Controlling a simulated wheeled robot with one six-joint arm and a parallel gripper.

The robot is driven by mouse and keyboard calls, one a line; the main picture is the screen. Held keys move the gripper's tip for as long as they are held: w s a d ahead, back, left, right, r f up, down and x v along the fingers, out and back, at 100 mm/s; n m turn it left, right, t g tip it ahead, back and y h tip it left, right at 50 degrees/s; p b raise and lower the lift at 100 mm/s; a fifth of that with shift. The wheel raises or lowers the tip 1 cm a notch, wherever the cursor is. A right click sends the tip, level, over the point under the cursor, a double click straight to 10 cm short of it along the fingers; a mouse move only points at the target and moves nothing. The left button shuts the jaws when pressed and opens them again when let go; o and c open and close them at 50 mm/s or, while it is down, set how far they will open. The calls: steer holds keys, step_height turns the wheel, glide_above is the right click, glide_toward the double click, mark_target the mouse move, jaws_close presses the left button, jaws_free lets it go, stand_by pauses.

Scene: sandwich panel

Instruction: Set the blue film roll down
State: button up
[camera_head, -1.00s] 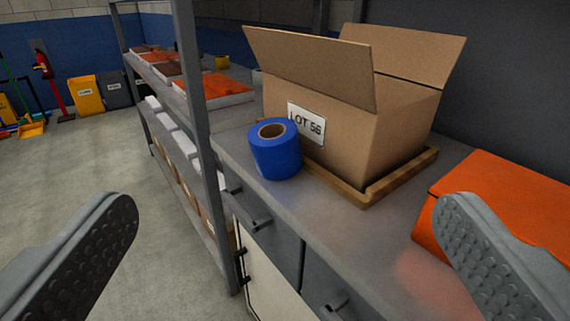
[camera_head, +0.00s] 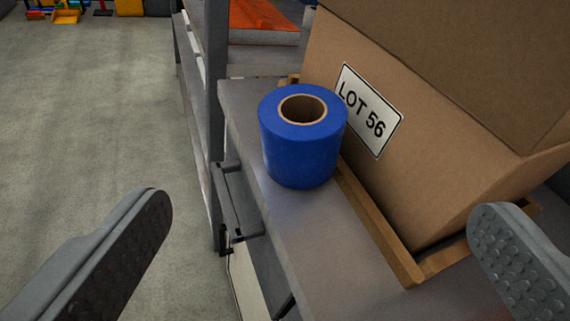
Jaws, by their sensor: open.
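The blue film roll (camera_head: 302,155) stands upright on the grey counter (camera_head: 315,240), close to its left edge and in front of the cardboard box. Its brown core faces up. My gripper (camera_head: 322,225) is open and empty, with one finger at the lower left and the other at the lower right. The fingers are nearer the camera than the roll and do not touch it.
The cardboard box (camera_head: 420,165) labelled LOT 56 sits in a wooden tray (camera_head: 392,245), right behind the roll. A shelf post (camera_head: 216,90) rises left of the roll. The floor at left is clear.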

mark_target(303, 141)
steer(key=shift+g, duration=0.9)
steer(key=shift+s+d+f+x, duration=0.15)
steer(key=shift+f+x, duration=0.25)
steer(key=shift+x, duration=3.05)
steer(key=shift+s+d+f+x, duration=0.15)
steer(key=shift+f+x, duration=0.3)
steer(key=shift+x, duration=3.05)
steer(key=shift+s+d+f+x, duration=0.15)
steer(key=shift+f+x, duration=0.25)
steer(key=shift+x, duration=3.05)
steer(key=c, duration=1.2)
